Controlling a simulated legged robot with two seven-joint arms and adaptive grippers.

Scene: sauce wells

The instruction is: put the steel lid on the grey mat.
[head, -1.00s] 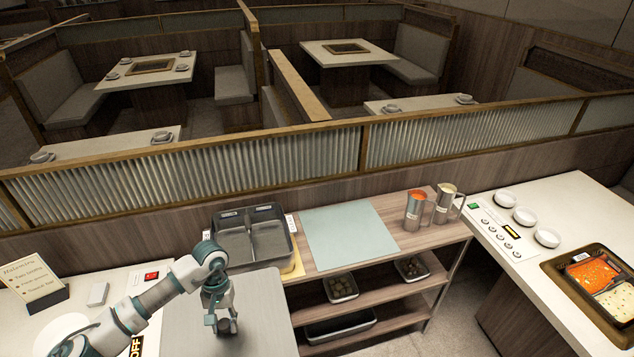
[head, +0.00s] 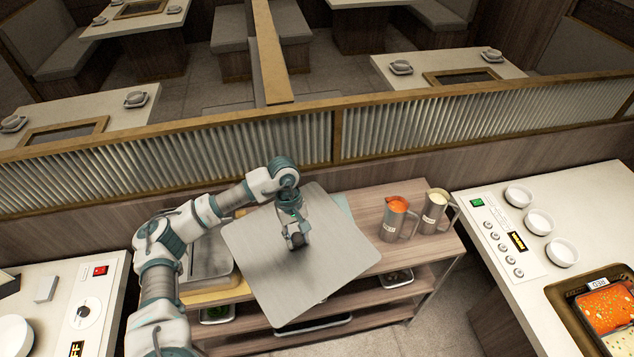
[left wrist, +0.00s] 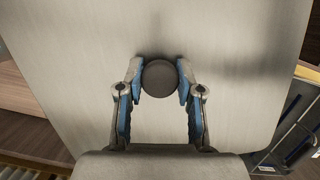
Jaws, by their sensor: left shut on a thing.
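The steel lid (head: 300,260) is a large flat square plate with a round dark knob (left wrist: 160,78). My left gripper (head: 296,238) is shut on the knob, with one finger on each side of it in the left wrist view. The lid hangs over the shelf unit, turned at an angle to it. The grey mat (head: 345,203) lies on the shelf top, mostly hidden under the lid; only a strip shows at its upper right side. I cannot tell the gap between lid and mat. My right gripper is not in view.
Two steel jugs, one with orange sauce (head: 396,218) and one with pale sauce (head: 435,212), stand right of the lid. A metal tray (head: 207,262) is partly hidden behind my left arm. A slatted partition (head: 240,150) runs behind the shelf. Bowls (head: 539,222) stand on the right counter.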

